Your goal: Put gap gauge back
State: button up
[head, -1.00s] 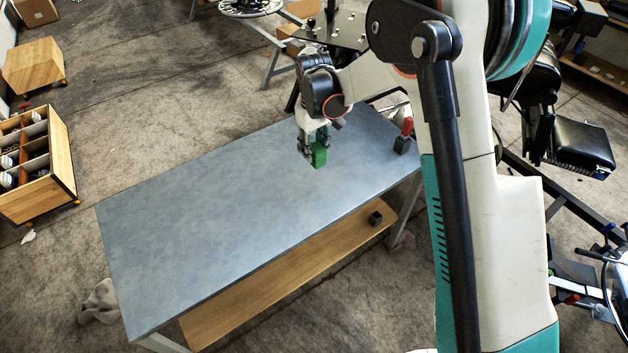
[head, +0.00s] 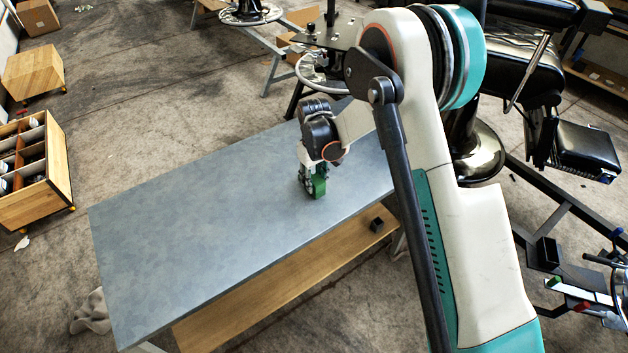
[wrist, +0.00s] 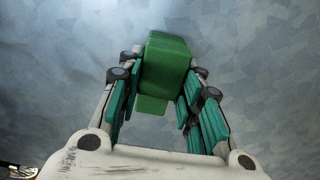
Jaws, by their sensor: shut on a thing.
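The green block-like piece (head: 319,186), which I take to be the gap gauge, is between the fingers of my gripper (head: 309,182). In the wrist view the green piece (wrist: 165,68) sits between the teal finger pads of my gripper (wrist: 160,95), with a smaller green part below its main block. My gripper is shut on it. It is over the right part of the blue-grey tabletop (head: 200,230), close to the surface. I cannot tell whether it touches the table.
A wooden shelf (head: 255,290) below the tabletop holds a small dark block (head: 376,225). A compartmented wooden cart (head: 55,180) stands at the left. A black barber chair (head: 585,145) stands at the right. The left and middle tabletop is clear.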

jog(key=shift+f, duration=0.15)
jog(key=o, duration=1.2)
jog(key=shift+r, duration=0.2)
